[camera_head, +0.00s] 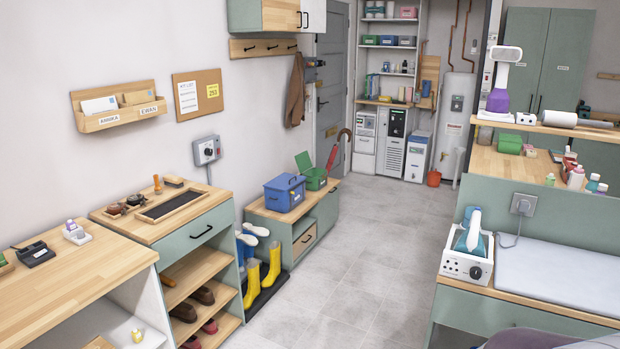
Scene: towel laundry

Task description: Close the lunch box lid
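A small green box (315,181) stands on the low wooden-topped bench (262,213) against the left wall. Its lid (304,162) is open and tilted up on the left side. It looks like the lunch box, though it is small in view and its inside cannot be made out. A larger blue box (285,194) with a dark handle stands just in front of it, its lid shut. Neither of my grippers is in view.
A red umbrella (333,157) stands behind the green box. Yellow boots (272,264) stand on a dark tray in front of the bench. A shoe cabinet (205,236) is at left and an ironing counter (560,312) at right. The grey floor (365,250) between is clear.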

